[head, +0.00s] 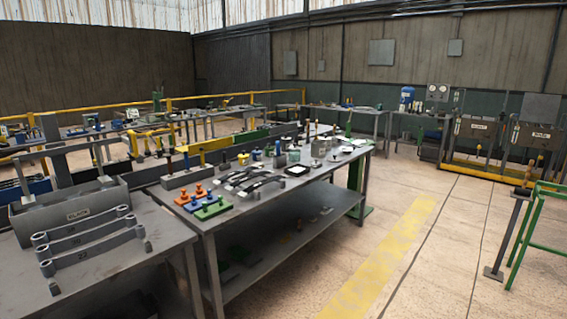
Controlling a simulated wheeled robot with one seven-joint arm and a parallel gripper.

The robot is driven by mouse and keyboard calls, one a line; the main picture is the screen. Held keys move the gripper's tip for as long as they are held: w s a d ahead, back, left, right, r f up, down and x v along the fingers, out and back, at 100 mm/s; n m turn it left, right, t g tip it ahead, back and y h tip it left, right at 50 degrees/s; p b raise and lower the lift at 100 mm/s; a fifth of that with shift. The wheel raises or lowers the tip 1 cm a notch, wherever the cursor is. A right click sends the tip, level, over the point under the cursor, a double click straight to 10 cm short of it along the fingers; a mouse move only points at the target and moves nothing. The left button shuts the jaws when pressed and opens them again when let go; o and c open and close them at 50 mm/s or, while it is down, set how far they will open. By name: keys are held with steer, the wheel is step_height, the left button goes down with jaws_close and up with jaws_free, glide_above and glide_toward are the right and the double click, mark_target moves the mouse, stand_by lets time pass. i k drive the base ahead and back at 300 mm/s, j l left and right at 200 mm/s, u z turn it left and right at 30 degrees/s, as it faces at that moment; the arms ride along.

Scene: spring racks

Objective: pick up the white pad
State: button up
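A small flat white pad (298,170) with a dark edge lies on the top of the long grey workbench (262,203), right of the dark curved spring leaves. It looks flat on the bench and nothing covers it. Another pale flat item (358,143) lies farther along the same bench, too small to make out. My gripper is not in view.
Curved spring leaves (250,183) and orange, blue and green blocks with knobs (203,201) lie left of the pad. Small bottles and jars stand behind it. A nearer bench (110,270) holds grey links. The floor (440,240) right of the bench is clear up to a green rail (527,235).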

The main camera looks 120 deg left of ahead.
mark_target(315, 165)
steer(key=u, duration=4.4)
